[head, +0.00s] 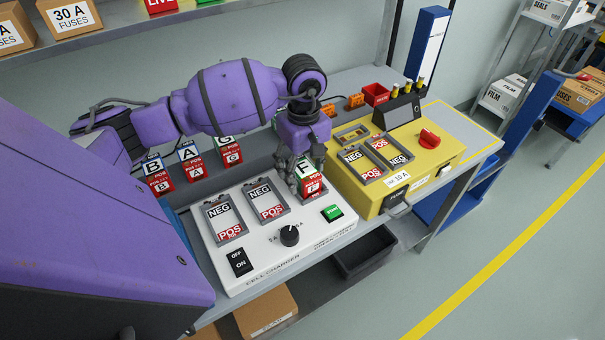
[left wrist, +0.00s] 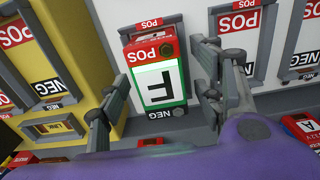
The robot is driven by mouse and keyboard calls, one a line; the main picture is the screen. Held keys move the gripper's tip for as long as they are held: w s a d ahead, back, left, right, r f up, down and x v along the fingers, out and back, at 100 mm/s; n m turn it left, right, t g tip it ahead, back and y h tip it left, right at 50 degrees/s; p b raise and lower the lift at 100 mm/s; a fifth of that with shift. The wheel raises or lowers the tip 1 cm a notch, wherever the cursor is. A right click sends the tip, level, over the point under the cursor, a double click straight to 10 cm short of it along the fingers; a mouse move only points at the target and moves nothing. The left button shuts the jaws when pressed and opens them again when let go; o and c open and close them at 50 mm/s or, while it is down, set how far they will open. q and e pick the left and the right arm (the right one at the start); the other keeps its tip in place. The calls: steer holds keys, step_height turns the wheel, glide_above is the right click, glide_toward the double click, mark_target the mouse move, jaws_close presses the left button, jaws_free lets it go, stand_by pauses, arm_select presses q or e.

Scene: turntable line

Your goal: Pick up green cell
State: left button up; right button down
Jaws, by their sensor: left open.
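A cell lettered F (head: 312,184), with a green-edged white label and a red POS end, sits at the right-hand bay of the white cell charger (head: 280,262). My left gripper (head: 300,175) is above it, pointing down, and partly hides it. In the left wrist view the F cell (left wrist: 158,84) lies between the open fingers of my left gripper (left wrist: 160,95), with visible gaps at its sides. Another cell with a green top, lettered G (head: 230,152), stands behind the charger. My right gripper is not in view.
The charger's other two bays (head: 223,220) are empty. Cells lettered A (head: 190,160) and B (head: 156,175) stand behind it. A yellow tester (head: 345,190) stands close on the right. A green button (head: 332,213) and black knob (head: 289,236) are in front.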

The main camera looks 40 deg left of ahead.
arm_select(q)
steer(key=shift+f, duration=0.1)
steer(key=shift+c, duration=0.4)
jaws_close()
steer(key=shift+r, duration=0.2)
